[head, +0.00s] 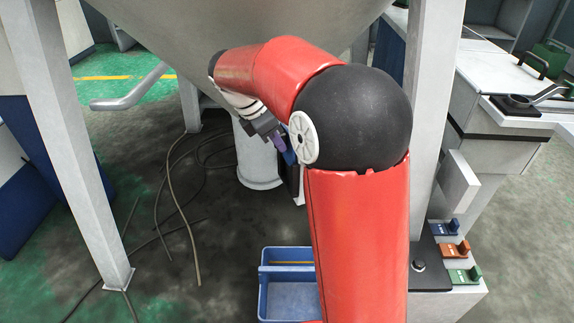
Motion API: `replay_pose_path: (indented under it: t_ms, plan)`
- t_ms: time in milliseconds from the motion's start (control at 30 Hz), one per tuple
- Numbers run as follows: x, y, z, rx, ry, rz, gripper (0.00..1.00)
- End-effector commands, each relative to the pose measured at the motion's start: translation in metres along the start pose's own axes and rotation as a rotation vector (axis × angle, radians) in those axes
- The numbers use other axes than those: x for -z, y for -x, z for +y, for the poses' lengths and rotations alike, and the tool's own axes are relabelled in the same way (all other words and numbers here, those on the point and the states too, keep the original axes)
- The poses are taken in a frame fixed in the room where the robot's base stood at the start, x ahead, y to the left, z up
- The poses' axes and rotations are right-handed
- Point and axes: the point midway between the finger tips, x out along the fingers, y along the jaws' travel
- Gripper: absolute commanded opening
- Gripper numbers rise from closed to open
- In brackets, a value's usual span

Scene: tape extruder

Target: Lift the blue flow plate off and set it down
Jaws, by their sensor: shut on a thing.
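My gripper (278,145) is small in the head view, under the large hopper and left of my black elbow joint. It points down and to the right. It is shut on a blue piece (289,155), which looks like the blue flow plate. Only a narrow part of this plate shows; my elbow joint hides the rest. A dark upright part (293,182) stands just below it. I cannot tell whether the plate touches that part or is clear of it.
A blue tray (263,285) lies on the floor, partly hidden by my arm. Blue (443,229), orange (455,250) and green (466,275) labelled pieces sit on a stand at right. Grey legs (75,150) flank the hopper (180,40). Loose cables (185,215) lie on the floor.

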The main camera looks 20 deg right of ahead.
Motion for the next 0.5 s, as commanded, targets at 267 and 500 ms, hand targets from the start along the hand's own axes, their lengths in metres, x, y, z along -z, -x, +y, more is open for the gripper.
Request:
replay_pose_path:
  t_ms: [267, 500]
  plan:
    - [-0.006, 0.012, 0.0, 0.0, 0.0, 0.0, 0.0]
    - [-0.01, 0.02, 0.0, 0.0, 0.0, 0.0, 0.0]
